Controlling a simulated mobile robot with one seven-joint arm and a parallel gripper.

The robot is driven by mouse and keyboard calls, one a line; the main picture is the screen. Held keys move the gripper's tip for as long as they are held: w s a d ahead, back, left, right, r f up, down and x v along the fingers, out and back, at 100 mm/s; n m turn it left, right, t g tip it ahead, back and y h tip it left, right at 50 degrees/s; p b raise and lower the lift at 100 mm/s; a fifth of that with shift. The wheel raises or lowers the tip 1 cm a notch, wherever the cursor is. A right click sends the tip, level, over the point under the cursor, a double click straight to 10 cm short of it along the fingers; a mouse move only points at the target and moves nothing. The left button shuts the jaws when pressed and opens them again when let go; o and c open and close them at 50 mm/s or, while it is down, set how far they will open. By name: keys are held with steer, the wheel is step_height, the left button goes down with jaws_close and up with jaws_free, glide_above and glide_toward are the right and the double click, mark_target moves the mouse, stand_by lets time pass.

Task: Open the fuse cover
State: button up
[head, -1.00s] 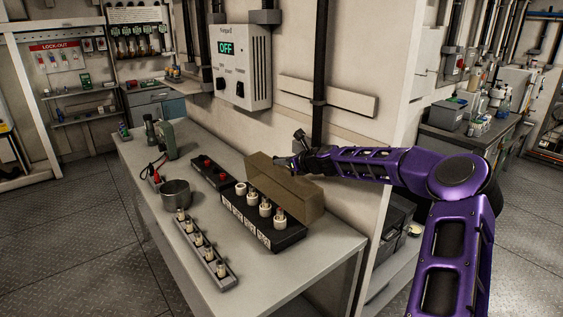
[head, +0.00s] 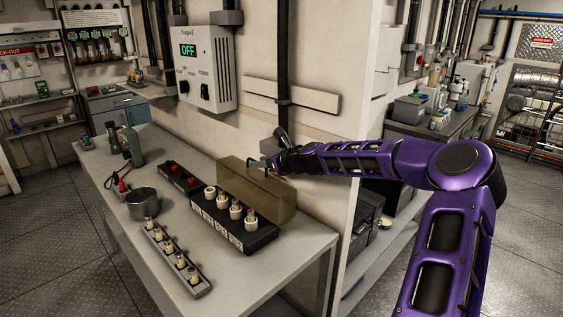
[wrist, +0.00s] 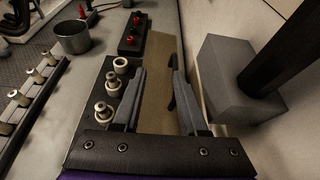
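The fuse cover (head: 250,190) is a brownish see-through box-like lid. It stands raised along the back of the black fuse block (head: 225,222), leaving several white fuses (head: 222,203) exposed. My gripper (head: 266,168) is over the cover's upper edge near the wall. In the wrist view, the fingers (wrist: 158,95) are spread apart, with the cover (wrist: 158,70) showing between and below them. I cannot tell whether either finger touches it. The fuses (wrist: 104,109) are to the left of the left finger.
A row of spare fuses (head: 178,262) and a metal pot (head: 142,204) lie on the grey bench (head: 265,280). A black block with red knobs (head: 185,178) adjoins the fuse block. A wall box reading OFF (head: 207,72) hangs above. A pipe runs down the wall close behind my gripper.

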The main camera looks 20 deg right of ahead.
steer(key=v, duration=1.1)
steer(key=shift+s, duration=0.2)
steer(key=shift+r, duration=0.1)
steer(key=shift+c, duration=0.2)
